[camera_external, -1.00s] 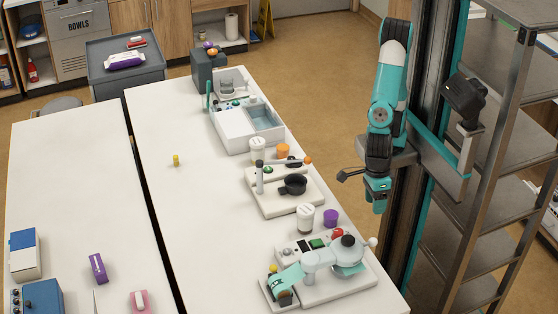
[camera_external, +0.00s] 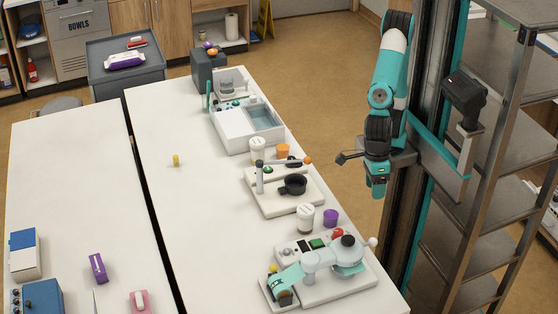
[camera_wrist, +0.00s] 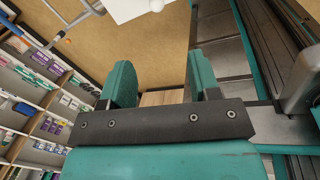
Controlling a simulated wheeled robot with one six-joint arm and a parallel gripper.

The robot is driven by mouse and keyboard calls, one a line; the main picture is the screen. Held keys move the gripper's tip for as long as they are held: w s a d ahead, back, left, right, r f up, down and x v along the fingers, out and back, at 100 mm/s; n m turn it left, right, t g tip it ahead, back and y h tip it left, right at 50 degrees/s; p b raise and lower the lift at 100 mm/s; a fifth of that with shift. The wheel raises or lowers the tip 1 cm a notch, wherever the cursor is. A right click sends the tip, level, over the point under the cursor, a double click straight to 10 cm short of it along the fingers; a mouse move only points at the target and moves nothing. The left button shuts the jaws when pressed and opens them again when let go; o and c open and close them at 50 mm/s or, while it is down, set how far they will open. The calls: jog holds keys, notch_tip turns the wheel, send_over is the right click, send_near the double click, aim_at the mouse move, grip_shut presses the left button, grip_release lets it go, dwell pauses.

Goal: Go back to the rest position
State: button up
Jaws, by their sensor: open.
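My gripper (camera_external: 377,188) hangs at the end of my folded arm, close to my column and to the right of the long white table (camera_external: 185,215). It is in the air, apart from the table and everything on it. In the wrist view its two teal fingers (camera_wrist: 163,82) stand apart with nothing between them. The rest position itself has no visible marker.
The table's right side holds a white tray unit (camera_external: 232,122), a board with a black pan (camera_external: 294,185), a white jar (camera_external: 305,218) and a purple cup (camera_external: 330,217). Metal shelving (camera_external: 490,215) stands at right. Open floor (camera_external: 325,95) lies between table and arm.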

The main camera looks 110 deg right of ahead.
jog(key=s+d+r+m+y, duration=0.1)
jog(key=d+m, duration=0.4)
jog(key=m, duration=0.8)
jog(key=s+d+r+m+y, duration=0.1)
jog(key=d+m, duration=0.5)
jog(key=m, duration=0.7)
jog(key=shift+r, duration=0.65)
jog(key=shift+o, duration=0.3)
jog(key=shift+d, duration=0.1)
dwell(0.4)
